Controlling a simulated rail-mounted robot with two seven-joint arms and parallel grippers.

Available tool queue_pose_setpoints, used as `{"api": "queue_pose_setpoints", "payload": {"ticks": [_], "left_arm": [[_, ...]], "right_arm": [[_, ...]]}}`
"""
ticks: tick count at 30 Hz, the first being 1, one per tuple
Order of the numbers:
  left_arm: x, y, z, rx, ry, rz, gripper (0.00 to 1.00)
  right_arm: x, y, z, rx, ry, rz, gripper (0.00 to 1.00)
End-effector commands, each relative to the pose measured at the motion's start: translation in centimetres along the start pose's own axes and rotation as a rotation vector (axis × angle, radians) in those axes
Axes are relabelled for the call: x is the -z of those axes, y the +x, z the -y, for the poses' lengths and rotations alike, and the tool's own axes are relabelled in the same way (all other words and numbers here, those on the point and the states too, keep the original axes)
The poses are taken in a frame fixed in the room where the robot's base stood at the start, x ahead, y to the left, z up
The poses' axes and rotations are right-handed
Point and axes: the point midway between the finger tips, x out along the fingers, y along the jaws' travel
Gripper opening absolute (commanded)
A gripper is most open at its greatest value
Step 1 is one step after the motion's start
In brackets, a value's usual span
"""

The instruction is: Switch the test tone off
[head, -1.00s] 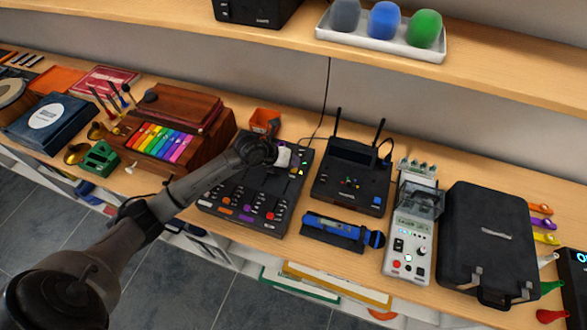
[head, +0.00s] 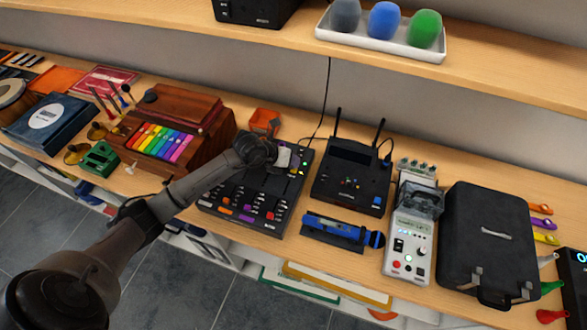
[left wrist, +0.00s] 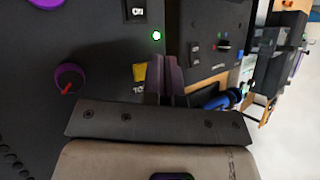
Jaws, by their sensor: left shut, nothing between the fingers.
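The black mixer (head: 245,197) lies on the wooden shelf with rows of coloured knobs and buttons. In the left wrist view, a yellow control (left wrist: 140,72) has a partly hidden label starting "TO" beside it. A small green light (left wrist: 156,36) glows near it, and a black switch marked "ON" (left wrist: 135,10) is further up. My left gripper (head: 287,160) is over the mixer's upper right part. In the left wrist view its fingers (left wrist: 165,62) are shut and empty, right beside the yellow control; I cannot tell whether they touch it. My right gripper is not in view.
A black receiver with two antennas (head: 350,185) stands right of the mixer, with a blue microphone (head: 340,230) before it. An orange box (head: 265,121) stands behind the mixer, and a wooden colour-keyed instrument (head: 165,135) is to the left. An upper shelf (head: 480,75) overhangs the back.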

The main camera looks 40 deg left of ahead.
Motion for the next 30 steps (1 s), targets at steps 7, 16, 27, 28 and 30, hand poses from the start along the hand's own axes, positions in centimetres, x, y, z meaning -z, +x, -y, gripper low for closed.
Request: {"api": "queue_pose_setpoints", "payload": {"ticks": [7, 16, 27, 28, 30], "left_arm": [[0.0, 0.0, 0.0, 0.0, 0.0, 0.0, 0.0], [0.07, 0.09, -0.07, 0.0, 0.0, 0.0, 0.0], [0.47, 0.64, -0.47, 0.0, 0.0, 0.0, 0.0], [0.46, 0.63, -0.47, 0.0, 0.0, 0.0, 0.0], [0.46, 0.63, -0.47, 0.0, 0.0, 0.0, 0.0]], "right_arm": [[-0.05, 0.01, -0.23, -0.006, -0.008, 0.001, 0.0], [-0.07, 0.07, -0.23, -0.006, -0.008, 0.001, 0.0], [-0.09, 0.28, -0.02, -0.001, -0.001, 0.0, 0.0], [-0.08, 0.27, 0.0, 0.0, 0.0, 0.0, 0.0], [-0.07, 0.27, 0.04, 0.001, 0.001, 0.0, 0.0]]}}
